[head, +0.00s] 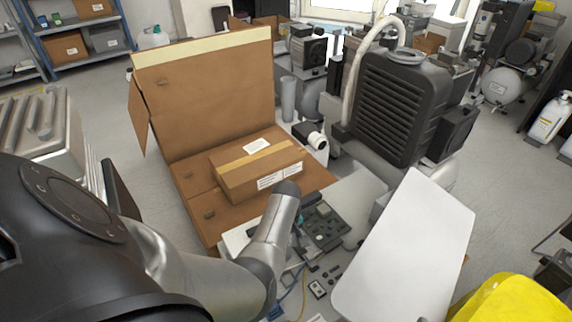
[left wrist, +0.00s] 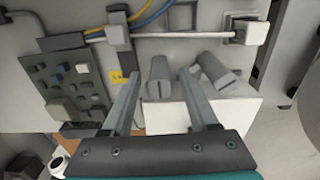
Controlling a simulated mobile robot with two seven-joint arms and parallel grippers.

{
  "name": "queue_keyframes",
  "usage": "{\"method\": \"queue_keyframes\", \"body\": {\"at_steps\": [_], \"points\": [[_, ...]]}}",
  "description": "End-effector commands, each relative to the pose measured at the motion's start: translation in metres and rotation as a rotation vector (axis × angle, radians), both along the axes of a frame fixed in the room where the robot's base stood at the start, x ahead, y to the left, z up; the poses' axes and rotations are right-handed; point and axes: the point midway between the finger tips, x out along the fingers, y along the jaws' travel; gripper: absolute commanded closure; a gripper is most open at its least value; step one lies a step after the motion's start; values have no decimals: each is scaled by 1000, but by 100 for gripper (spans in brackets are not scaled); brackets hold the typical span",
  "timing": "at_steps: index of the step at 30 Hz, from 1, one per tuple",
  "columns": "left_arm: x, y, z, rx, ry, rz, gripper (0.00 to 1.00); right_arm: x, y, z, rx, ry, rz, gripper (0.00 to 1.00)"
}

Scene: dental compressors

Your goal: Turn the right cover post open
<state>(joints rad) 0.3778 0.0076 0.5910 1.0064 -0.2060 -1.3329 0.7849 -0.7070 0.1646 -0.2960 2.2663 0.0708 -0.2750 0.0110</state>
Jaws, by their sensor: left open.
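Two grey tapered posts show in the left wrist view, a left one (left wrist: 159,77) and a right one (left wrist: 215,69), side by side by a white block (left wrist: 240,115). I cannot tell for sure which is the right cover post. My left gripper (left wrist: 160,73) is open, its fingers reaching toward these posts. The left post appears between the fingertips, the right one just outside the right finger; contact is unclear. In the head view my left arm hides most of the gripper and the posts. My right gripper is not in view.
A green circuit board (head: 326,226) lies beside the work spot; it also shows in the left wrist view (left wrist: 65,80). A metal rod (left wrist: 185,37) and cables run behind the posts. A cardboard box (head: 258,170), white panel (head: 410,250) and black-grilled compressor (head: 400,105) stand around.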

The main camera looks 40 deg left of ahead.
Motion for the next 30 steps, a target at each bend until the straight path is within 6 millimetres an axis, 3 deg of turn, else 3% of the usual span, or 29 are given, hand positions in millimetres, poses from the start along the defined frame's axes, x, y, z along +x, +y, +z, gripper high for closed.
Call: {"method": "queue_keyframes", "body": {"at_steps": [9,24,30], "points": [[0,0,0,0,0,0,41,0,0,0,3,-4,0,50],[0,0,0,0,0,0,97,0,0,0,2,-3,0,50],[0,0,0,0,0,0,100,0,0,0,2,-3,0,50]]}}
